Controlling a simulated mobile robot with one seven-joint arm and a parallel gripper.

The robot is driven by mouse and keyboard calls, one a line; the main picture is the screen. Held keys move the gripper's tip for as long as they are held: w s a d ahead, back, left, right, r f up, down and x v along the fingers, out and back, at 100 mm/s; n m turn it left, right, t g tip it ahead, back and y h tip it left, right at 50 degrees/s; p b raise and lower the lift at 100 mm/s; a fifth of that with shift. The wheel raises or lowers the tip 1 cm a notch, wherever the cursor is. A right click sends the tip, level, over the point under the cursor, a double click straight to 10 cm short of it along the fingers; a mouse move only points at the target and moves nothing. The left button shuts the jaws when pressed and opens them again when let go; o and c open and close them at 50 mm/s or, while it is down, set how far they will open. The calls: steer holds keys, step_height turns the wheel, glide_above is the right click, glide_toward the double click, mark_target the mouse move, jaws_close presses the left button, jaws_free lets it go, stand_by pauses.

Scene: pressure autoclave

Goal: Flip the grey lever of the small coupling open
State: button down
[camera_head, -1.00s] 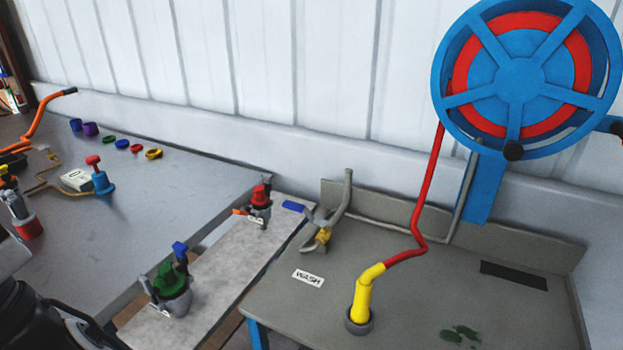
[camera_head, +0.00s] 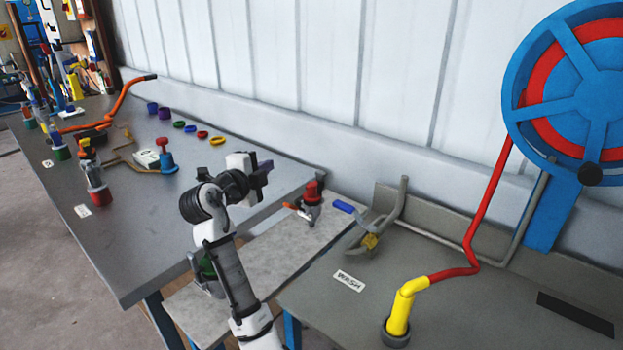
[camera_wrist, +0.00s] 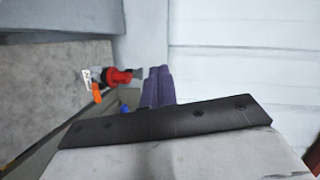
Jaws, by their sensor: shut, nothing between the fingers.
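The small red-topped coupling (camera_head: 312,193) stands upright at the back of the pale plate between the two tables, with an orange lever (camera_head: 293,208) sticking out to its left. In the wrist view the coupling (camera_wrist: 117,77) shows left of my fingers, with its orange lever (camera_wrist: 97,93). I cannot clearly make out a grey lever on it. My gripper (camera_head: 266,165) is raised to the left of the coupling, apart from it. Its purple fingers (camera_wrist: 157,86) are shut together and empty. A green-topped coupling (camera_head: 207,266) is mostly hidden behind my arm.
A blue piece (camera_head: 344,207) lies right of the coupling. The left table (camera_head: 140,235) holds coloured rings, red and blue fittings, and an orange pipe.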

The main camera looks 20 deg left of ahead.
mark_target(319, 176)
steer(key=d+f+m+g+h, duration=0.1)
steer(key=d+f+m, duration=0.1)
steer(key=w+d+f+m+g+h, duration=0.1)
steer(key=d+f+m+h, duration=0.1)
steer(key=m, duration=0.1)
steer(key=shift+w+d+g+h, duration=0.15)
steer(key=shift+d+g+h, duration=0.1)
steer(key=shift+g+h, duration=0.05)
steer(key=shift+w+d, duration=0.2)
steer(key=shift+w, duration=0.35)
steer(key=p+x, duration=0.3)
steer(key=x, duration=0.6)
steer(key=shift+s+a+f, duration=0.1)
steer(key=shift+f, duration=0.05)
